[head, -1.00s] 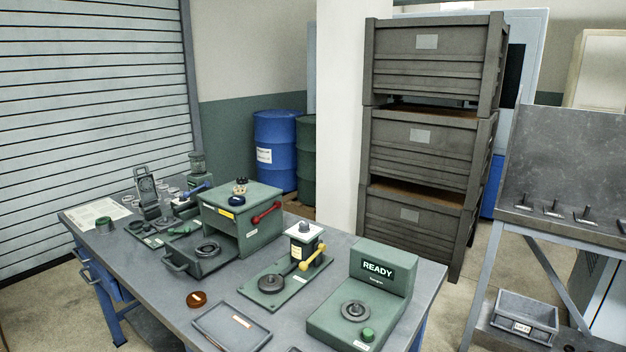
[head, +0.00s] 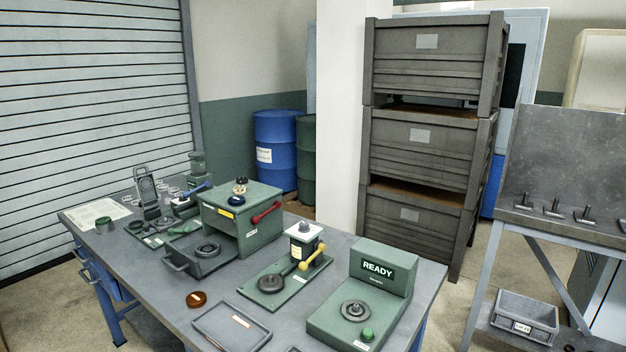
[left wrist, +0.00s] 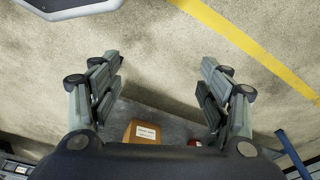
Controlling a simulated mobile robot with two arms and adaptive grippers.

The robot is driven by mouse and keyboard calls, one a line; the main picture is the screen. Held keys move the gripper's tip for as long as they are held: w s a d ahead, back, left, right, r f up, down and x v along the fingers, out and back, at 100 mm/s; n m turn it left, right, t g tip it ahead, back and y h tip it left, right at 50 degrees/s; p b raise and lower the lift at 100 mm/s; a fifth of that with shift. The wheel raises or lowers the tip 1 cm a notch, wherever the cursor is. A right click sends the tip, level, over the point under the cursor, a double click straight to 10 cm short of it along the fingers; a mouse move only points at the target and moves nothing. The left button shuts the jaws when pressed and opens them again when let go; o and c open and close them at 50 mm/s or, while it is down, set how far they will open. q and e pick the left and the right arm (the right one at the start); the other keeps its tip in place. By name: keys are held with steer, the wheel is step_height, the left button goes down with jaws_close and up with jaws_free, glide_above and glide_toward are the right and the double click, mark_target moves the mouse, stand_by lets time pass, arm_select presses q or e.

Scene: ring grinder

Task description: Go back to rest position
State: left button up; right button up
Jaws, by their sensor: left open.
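My left gripper (left wrist: 160,88) shows only in the left wrist view. Its two fingers are wide apart with nothing between them, and it points over the bare floor. In the head view neither of my grippers nor arms shows. The workbench (head: 330,262) holds a green box with a red lever (head: 246,222) and an open drawer, a green station with a yellow handle (head: 290,268), and a green unit reading READY (head: 385,262). A dark ring sits on the READY unit.
Stacked grey crates (head: 425,140) and a blue drum (head: 277,135) stand behind. A side rack (head: 570,165) is at right. In the wrist view an orange-brown box (left wrist: 143,132) lies below the fingers.

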arm_select(q)
steer(key=s+a+f+g, duration=0.1)
steer(key=s+a+f, duration=0.2)
steer(key=s+f, duration=1.1)
steer(key=shift+s+f, duration=0.15)
steer(key=shift+s, duration=0.85)
